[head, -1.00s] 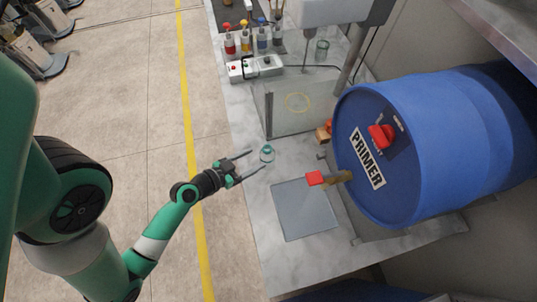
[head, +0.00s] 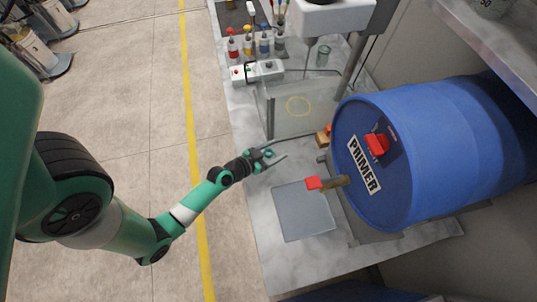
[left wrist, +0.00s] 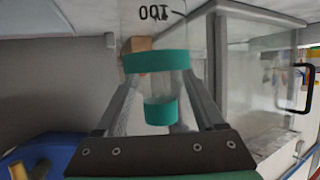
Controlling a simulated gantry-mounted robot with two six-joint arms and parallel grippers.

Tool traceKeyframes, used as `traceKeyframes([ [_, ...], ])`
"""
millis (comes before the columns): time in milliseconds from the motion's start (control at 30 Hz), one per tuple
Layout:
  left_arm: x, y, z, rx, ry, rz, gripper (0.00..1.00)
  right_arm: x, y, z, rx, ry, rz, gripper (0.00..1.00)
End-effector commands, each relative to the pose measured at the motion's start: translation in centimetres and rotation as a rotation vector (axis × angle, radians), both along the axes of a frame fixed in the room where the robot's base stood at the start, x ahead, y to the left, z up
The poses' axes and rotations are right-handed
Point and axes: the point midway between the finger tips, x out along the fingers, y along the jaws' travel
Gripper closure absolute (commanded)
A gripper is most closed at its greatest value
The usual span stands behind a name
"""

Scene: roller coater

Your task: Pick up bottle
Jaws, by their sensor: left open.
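A small clear bottle with teal parts (head: 268,154) stands on the marble bench near its left edge. In the left wrist view the bottle (left wrist: 157,62) shows a teal band and a second teal part inside or behind the clear wall. My left gripper (head: 279,149) is open, with one finger on each side of the bottle. The left wrist view shows the fingers (left wrist: 160,88) apart with the bottle between them; I cannot tell whether either touches it. My right gripper is not in view.
A blue PRIMER drum (head: 430,150) lies at the right, its red-handled tap (head: 314,183) over a grey plate (head: 300,215). A clear-walled box (head: 300,108) stands behind the bottle. Several small bottles (head: 247,46) and a white control box (head: 257,72) are farther back.

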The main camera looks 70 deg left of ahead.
Motion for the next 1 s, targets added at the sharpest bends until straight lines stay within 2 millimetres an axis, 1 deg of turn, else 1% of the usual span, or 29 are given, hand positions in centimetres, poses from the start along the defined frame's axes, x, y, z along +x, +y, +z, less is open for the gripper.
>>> traceKeyframes([
  [33, -0.02, 0.0, -0.01, 0.0, 0.0, 0.0, 0.35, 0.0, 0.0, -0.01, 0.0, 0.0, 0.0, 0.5],
  [67, -0.02, 0.0, 0.01, 0.0, 0.0, 0.0, 0.4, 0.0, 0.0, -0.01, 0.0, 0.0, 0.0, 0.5],
  [100, -0.02, 0.0, 0.01, 0.0, 0.0, 0.0, 0.47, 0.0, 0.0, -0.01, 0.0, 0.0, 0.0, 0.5],
  [267, -0.03, 0.0, 0.01, 0.0, 0.0, 0.0, 0.76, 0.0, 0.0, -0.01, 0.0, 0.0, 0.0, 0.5],
  [300, -0.04, 0.0, 0.02, 0.0, 0.0, 0.0, 0.83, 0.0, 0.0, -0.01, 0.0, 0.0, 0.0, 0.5],
  [400, -0.04, 0.0, 0.02, 0.0, 0.0, 0.0, 1.0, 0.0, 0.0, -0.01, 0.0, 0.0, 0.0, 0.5],
  [867, -0.03, 0.0, 0.09, 0.0, -0.001, 0.0, 1.0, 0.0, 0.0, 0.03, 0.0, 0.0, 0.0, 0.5],
  [1000, -0.01, 0.0, 0.86, 0.001, -0.002, 0.0, 1.0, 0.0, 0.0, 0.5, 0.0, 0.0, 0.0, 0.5],
])
